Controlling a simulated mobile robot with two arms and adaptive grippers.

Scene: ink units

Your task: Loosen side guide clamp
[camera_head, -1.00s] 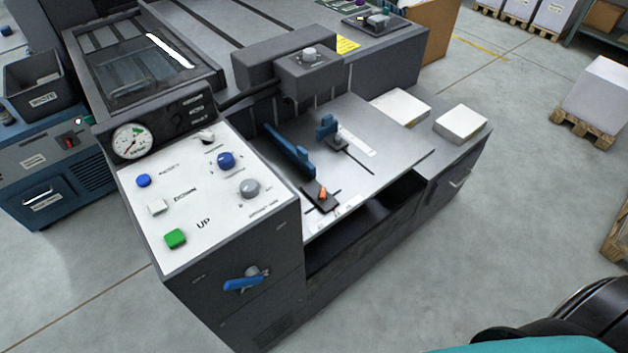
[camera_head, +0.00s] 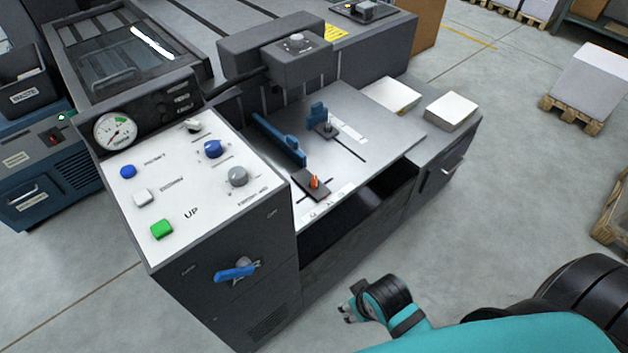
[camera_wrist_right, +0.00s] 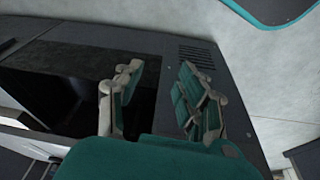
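A dark clamp plate with an upright orange lever (camera_head: 314,182) sits at the front edge of the grey feed table (camera_head: 385,135), by the near end of a long blue guide bar (camera_head: 278,139). A shorter blue guide (camera_head: 317,112) with a grey knob stands further back. Which part is the side guide clamp is not labelled legibly. My right gripper (camera_head: 348,309) is low in front of the machine, apart from the table and lever. In the right wrist view its two fingers (camera_wrist_right: 163,88) are spread with nothing between them. My left gripper is out of view.
The white control panel (camera_head: 190,180) with buttons and knobs is left of the table. A blue handle (camera_head: 236,272) sticks out of the cabinet front. White paper stacks (camera_head: 452,110) lie right of the table. The floor in front is clear.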

